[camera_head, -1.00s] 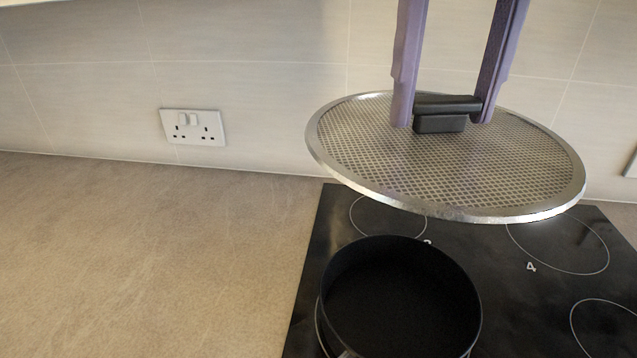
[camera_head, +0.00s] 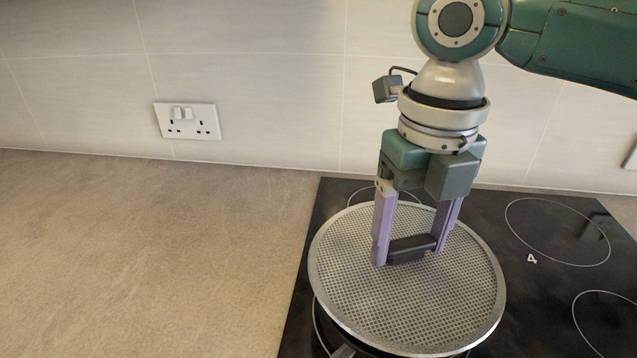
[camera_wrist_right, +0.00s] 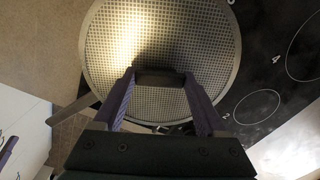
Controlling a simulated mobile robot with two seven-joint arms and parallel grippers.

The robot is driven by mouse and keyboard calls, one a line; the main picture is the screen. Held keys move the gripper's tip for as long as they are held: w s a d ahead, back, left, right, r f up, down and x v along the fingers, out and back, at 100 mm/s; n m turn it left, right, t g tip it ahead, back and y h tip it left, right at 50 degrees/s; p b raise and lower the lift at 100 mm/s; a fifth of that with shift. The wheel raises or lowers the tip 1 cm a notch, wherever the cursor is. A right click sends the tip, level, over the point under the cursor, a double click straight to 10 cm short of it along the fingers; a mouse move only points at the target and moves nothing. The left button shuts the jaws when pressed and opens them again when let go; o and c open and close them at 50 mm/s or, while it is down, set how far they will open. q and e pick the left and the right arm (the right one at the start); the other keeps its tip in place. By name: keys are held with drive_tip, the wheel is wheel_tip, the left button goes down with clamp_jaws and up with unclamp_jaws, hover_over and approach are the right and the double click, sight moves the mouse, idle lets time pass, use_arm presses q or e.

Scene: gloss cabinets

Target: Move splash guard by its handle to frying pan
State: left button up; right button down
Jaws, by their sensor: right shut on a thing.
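The splash guard (camera_head: 350,275) is a round mesh disc with a metal rim and a black handle (camera_head: 411,248) at its middle. My right gripper (camera_head: 408,254) is shut on the handle from above. In the head view the guard covers most of the frying pan (camera_head: 385,351), of which only a dark edge shows below the front rim. I cannot tell whether the guard touches the pan. The right wrist view also shows the guard (camera_wrist_right: 195,45) with its handle (camera_wrist_right: 160,79) between the purple fingers.
The black hob (camera_head: 540,310) has ring markings and free room to the right of the pan. The bare worktop (camera_head: 150,260) lies to the left. A wall socket (camera_head: 187,120) is on the tiled wall behind.

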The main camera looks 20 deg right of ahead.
sight(410, 242)
drive_tip(key=shift+f, duration=1.4)
drive_tip(key=shift+f, duration=0.45)
unclamp_jaws()
